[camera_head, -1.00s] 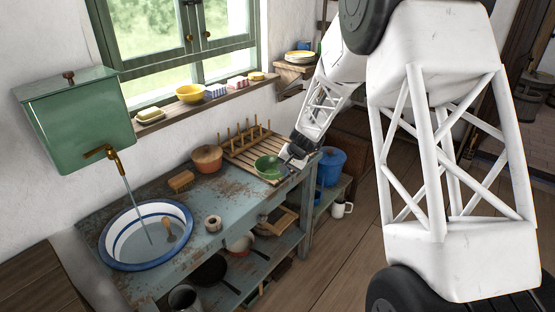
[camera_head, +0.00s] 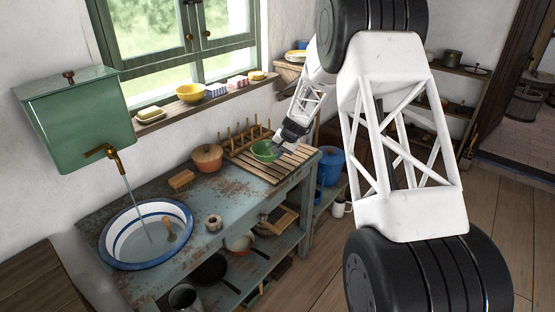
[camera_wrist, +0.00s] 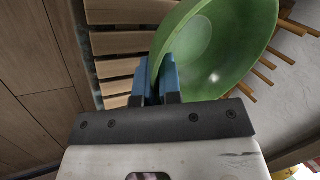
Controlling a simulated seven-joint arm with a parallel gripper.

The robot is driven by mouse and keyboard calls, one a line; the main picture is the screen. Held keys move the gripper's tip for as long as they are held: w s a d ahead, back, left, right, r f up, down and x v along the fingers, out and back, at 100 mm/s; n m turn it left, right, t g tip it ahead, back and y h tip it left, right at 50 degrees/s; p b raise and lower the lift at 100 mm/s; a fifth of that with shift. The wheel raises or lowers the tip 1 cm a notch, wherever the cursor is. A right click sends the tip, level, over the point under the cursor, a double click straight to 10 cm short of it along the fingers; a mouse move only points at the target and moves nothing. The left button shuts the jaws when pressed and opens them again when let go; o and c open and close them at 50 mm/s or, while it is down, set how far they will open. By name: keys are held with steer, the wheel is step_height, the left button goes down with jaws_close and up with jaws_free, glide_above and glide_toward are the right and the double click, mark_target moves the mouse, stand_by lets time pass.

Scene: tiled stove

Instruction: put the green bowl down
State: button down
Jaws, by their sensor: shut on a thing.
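The green bowl (camera_head: 264,151) is at the wooden slatted rack (camera_head: 282,172) on the right end of the worn blue-grey table. My gripper (camera_head: 279,149) is at the bowl's right side. In the wrist view, the blue fingers of my gripper (camera_wrist: 168,82) are shut on the rim of the green bowl (camera_wrist: 232,50). The bowl looks tilted there, its inside partly facing the camera. The rack's slats (camera_wrist: 120,45) show beneath and to the left. I cannot tell whether the bowl touches the slats.
A row of upright wooden pegs (camera_head: 246,136) stands behind the bowl. The rack's front right slats are bare.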

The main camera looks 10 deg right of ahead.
steer(key=shift+w+a, duration=0.1)
steer(key=shift+w, duration=0.95)
steer(key=shift+f, duration=0.15)
steer(key=shift+f, duration=1.65)
steer(key=shift+f, duration=0.15)
steer(key=c, duration=1.3)
jaws_free()
steer(key=v, duration=1.2)
steer(key=shift+s, duration=0.1)
